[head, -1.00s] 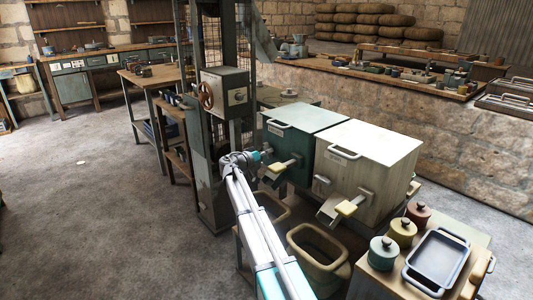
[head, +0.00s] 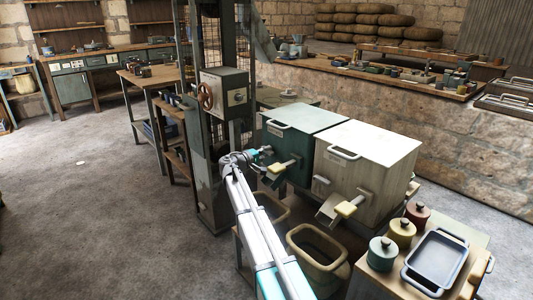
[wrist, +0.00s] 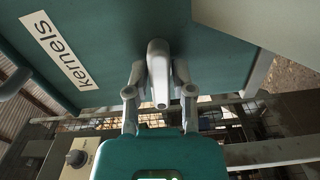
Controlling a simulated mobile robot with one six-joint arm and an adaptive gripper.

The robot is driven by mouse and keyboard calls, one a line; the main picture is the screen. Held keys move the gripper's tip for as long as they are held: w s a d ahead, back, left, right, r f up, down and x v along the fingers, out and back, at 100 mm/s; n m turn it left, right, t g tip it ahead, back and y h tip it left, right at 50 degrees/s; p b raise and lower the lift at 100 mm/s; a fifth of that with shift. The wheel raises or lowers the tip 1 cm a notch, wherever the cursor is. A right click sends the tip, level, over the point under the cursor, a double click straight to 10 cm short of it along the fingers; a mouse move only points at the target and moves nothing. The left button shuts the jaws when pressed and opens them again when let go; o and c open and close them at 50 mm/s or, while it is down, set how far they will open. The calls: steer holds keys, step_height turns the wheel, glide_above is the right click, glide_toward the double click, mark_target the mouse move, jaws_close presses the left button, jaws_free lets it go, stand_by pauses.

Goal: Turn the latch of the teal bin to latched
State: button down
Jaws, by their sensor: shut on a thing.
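The teal bin (head: 300,132) stands left of the pale bin. The wrist view shows its teal face (wrist: 105,35) with a white "kernels" label (wrist: 55,50). A pale grey latch lever (wrist: 158,68) sticks out from that face. My gripper (wrist: 160,92) has one finger on each side of the lever and is shut on it. In the head view, my gripper (head: 264,153) is at the bin's front face, left of the chute. The latch is too small and covered there to make out, so its exact angle cannot be told.
A chute with a yellow handle (head: 279,168) juts out just right of my gripper. The pale bin (head: 365,155) stands to the right. Open tan tubs (head: 318,262) sit below.

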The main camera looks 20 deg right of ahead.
steer(key=shift+w+n, duration=0.1)
steer(key=shift+n, duration=0.5)
steer(key=c, duration=0.6)
jaws_free()
steer(key=shift+v, duration=6.05)
